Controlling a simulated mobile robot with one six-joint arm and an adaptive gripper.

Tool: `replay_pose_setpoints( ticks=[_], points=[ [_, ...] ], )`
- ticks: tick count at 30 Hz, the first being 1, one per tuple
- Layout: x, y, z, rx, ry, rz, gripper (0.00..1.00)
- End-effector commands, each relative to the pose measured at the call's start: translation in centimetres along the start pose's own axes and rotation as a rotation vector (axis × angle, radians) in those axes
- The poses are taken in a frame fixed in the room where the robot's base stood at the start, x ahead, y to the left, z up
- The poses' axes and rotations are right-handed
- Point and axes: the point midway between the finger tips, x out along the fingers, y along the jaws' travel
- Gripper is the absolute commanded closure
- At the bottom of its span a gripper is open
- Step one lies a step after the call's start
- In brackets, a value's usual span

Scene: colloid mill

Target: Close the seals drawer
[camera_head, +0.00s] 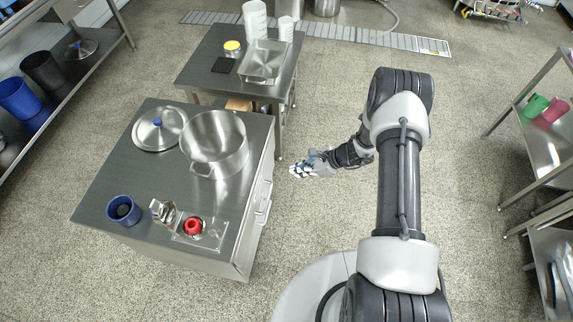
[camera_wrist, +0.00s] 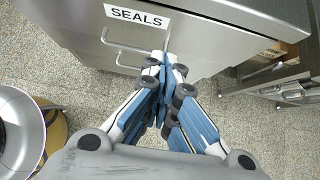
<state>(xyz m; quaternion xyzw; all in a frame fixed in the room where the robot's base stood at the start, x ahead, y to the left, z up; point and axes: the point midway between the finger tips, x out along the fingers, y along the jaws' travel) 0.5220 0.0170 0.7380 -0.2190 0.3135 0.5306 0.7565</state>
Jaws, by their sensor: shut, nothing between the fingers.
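The seals drawer (camera_wrist: 190,35) has a grey metal front with a white SEALS label and a bar handle (camera_wrist: 125,45) in the wrist view. In the head view the cabinet's right side, with handles (camera_head: 262,200), faces my gripper. I cannot tell how far out the drawer stands. In the head view my gripper (camera_head: 300,168) is right of the cabinet, pointing left.
The cabinet top (camera_head: 105,180) bears a large pot (camera_head: 215,145), a lid (camera_head: 160,128), a blue cup (camera_head: 123,210) and a red part (camera_head: 193,226). A second table (camera_head: 200,65) stands behind. Floor right of the cabinet is clear.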

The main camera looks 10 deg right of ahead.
Motion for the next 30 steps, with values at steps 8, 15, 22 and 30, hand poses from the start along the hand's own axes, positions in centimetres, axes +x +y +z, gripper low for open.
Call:
replay_pose_setpoints(
  ticks=[8,15,22,30],
  points=[
    [5.6,0.2,-0.3,-0.002,0.001,0.003,1.00],
    [10.1,0.1,0.4,-0.005,-0.001,0.001,1.00],
    [11.8,0.1,2.4,-0.002,0.000,0.000,1.00],
    [12.1,0.0,2.8,0.000,0.000,-0.001,1.00]
  ],
)
